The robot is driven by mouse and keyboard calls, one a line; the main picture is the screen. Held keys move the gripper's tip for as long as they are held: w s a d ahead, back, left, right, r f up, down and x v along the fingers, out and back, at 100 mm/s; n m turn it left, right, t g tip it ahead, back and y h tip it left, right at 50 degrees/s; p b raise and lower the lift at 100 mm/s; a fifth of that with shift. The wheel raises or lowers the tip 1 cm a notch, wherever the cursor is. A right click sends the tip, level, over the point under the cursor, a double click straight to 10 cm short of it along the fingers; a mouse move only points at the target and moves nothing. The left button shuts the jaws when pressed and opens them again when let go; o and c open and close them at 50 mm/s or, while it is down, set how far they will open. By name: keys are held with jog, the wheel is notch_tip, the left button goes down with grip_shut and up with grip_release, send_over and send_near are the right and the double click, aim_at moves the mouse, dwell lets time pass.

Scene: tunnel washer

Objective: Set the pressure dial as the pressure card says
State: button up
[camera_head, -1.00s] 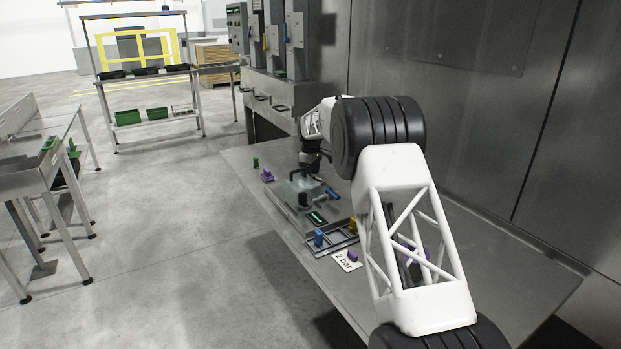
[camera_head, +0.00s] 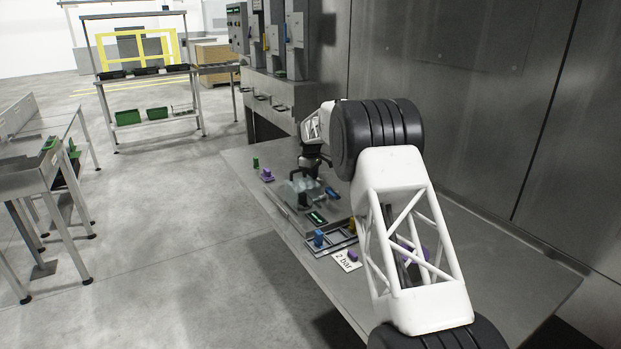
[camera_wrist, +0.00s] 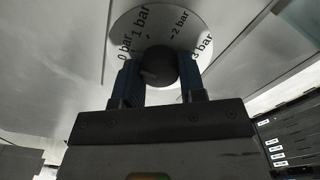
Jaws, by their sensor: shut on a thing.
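The pressure card (camera_head: 347,261) lies on the bench in the head view and reads "2 bar". In the wrist view, the pressure dial (camera_wrist: 130,18) is a pale disc marked 0 bar, 1 bar, 2 bar and 3 bar around a dark round knob (camera_wrist: 157,66). My gripper (camera_wrist: 158,72) is shut on the knob, with one finger on each side of it. The knob's pointer is too dark to make out, so I cannot tell its setting. In the head view my gripper (camera_head: 312,174) is small, over the box-like unit (camera_head: 303,205) on the bench.
Another purple piece (camera_head: 267,175) and a green one (camera_head: 255,163) stand farther back. A steel wall (camera_head: 470,100) rises on the right.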

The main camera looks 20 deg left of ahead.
jog(key=shift+m, duration=0.4)
jog(key=m, duration=1.1)
dwell(0.6)
jog(key=o, duration=0.9)
jog(key=shift+r, duration=3.9)
